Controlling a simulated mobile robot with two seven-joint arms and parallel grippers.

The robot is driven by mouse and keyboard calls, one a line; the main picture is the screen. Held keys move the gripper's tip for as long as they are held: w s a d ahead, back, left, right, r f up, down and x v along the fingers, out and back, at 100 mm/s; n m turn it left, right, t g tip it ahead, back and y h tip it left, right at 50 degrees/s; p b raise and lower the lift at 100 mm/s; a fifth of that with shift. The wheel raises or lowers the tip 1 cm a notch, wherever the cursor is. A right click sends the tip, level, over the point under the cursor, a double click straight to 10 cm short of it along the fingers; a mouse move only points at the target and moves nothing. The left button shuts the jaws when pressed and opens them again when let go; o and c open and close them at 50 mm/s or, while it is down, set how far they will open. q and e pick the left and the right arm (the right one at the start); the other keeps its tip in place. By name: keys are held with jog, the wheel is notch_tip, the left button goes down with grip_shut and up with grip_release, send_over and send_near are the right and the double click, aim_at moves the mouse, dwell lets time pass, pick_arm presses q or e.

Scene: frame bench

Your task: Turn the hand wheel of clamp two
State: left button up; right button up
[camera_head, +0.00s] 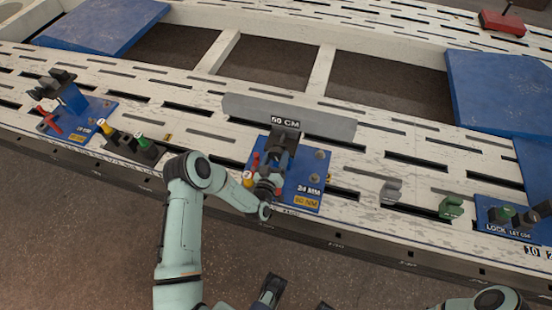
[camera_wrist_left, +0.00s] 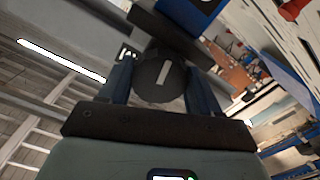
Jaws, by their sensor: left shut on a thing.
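Clamp two (camera_head: 283,150), dark grey, stands on a blue plate (camera_head: 309,176) with a "24 MM" label in the middle of the bench. My left gripper (camera_head: 266,190) is at the front of this clamp, at its dark hand wheel. In the left wrist view the round dark wheel (camera_wrist_left: 160,78) with a pale stripe sits between the two fingers of my left gripper (camera_wrist_left: 162,90), which is shut on it. In the head view the gripper and wrist hide much of the wheel. Dark parts at the bottom edge may belong to my right gripper; its jaws are unclear.
A grey bar (camera_head: 240,106) lies behind clamp two. Another dark clamp (camera_head: 68,92) with a red handle stands at left. Yellow and green knobs (camera_head: 143,142) lie between them. Small grey (camera_head: 390,190) and green (camera_head: 451,207) brackets stand to the right.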

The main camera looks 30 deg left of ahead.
pick_arm(q)
jog(key=shift+a, duration=0.1)
jog(key=o, duration=1.1)
jog(key=shift+c, duration=0.2)
jog(key=shift+s+d, duration=0.25)
jog(key=shift+s, duration=0.25)
jog(key=v, duration=1.2)
jog(key=shift+s+p, duration=0.2)
jog(key=shift+p, duration=0.2)
